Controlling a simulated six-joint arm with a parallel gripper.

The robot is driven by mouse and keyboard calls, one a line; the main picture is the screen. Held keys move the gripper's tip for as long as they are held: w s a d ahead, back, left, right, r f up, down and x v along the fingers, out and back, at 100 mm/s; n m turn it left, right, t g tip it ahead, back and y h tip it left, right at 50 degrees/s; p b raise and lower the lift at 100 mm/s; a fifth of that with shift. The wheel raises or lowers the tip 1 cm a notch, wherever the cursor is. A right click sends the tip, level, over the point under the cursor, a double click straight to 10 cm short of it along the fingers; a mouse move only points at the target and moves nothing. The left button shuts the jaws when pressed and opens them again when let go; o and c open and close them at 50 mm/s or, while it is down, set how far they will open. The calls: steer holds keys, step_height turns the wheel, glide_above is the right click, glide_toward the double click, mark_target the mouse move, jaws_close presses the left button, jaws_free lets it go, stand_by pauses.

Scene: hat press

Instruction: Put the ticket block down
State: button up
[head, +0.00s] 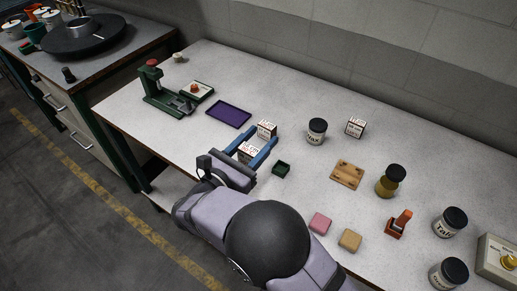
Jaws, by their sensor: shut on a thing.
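My gripper (262,134) reaches over the table from the lower middle, with two blue fingers. It is shut on a ticket block (252,149), white with dark and red print, which shows between the fingers. A second, similar block (267,129) is right at the fingertips, partly hidden; I cannot tell whether it touches them. A third printed block (355,127) stands to the right, behind the wax jar. The gap between the held block and the table top is hard to tell.
A wax jar (317,131), wooden board (347,174) and green press (164,98) stand on the pale table (280,103). There is free room behind the gripper.

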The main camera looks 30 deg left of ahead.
steer(key=shift+r, duration=0.25)
steer(key=w+d+f+m+g+h+b, duration=0.1)
steer(key=w+d+m+h+b, duration=0.2)
steer(key=w+d, duration=0.55)
steer(key=w+d+m+g+h+b, duration=0.15)
steer(key=w+d+h+b, duration=0.3)
steer(key=w, duration=0.65)
steer(key=w+d+r+m+g+h+b, duration=0.1)
steer(key=w+d+m+h+b, duration=0.1)
steer(key=w+d, duration=0.6)
steer(key=w+d+m+g+h+b, duration=0.2)
steer(key=w+d+h, duration=0.1)
steer(key=d, duration=0.9)
steer(key=shift+w+a+f, duration=0.1)
steer(key=shift+f, duration=2.35)
steer(key=shift+w+a+f, duration=0.1)
steer(key=shift+f, duration=2.3)
steer(key=shift+f, duration=0.15)
steer(key=o, duration=1)
steer(key=shift+o, duration=0.2)
steer(key=shift+s, duration=0.1)
